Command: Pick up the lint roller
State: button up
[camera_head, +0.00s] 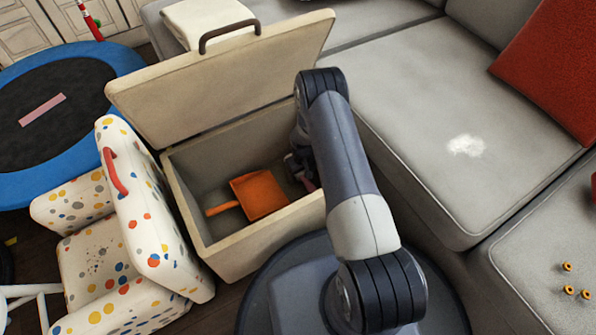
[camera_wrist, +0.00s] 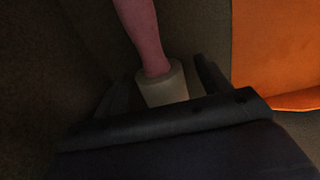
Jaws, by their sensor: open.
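The lint roller has a dull pink handle (camera_wrist: 143,32) and a whitish roller head (camera_wrist: 165,88), both showing in the wrist view. In the head view a small pinkish part of it (camera_head: 307,182) shows inside the storage box, mostly hidden by my arm. My gripper (camera_wrist: 163,84) is open, with a dark finger on each side of the roller head. I cannot tell whether either finger touches it. In the head view my gripper (camera_head: 298,162) is down in the box, partly hidden behind my arm.
The cream storage box (camera_head: 186,215) stands open, its lid (camera_head: 215,85) raised behind it. An orange dustpan (camera_head: 260,194) lies inside, left of my gripper; it also shows in the wrist view (camera_wrist: 270,45). A grey sofa (camera_head: 420,115) with a white patch (camera_head: 466,145) is right. A spotted chair (camera_head: 130,225) is left.

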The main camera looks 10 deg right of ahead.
jog(key=c, duration=1.1)
jog(key=shift+r, duration=0.1)
jog(key=shift+a+r+p, duration=0.1)
jog(key=shift+r+p, duration=0.25)
jog(key=shift+p, duration=0.1)
notch_tip(320, 180, up, 6)
jog(key=p, duration=0.3)
jog(key=shift+r+p, duration=0.2)
jog(key=shift+p, duration=0.1)
jog(key=s+a+p, duration=0.1)
jog(key=s+a, duration=0.1)
jog(key=a, duration=0.4)
jog(key=s+a+p, duration=0.2)
jog(key=a, duration=0.4)
jog(key=s+a+p, duration=0.1)
jog(key=s+a, duration=0.1)
jog(key=a, duration=0.4)
jog(key=shift+s+a+f, duration=0.1)
jog(key=shift+a, duration=0.3)
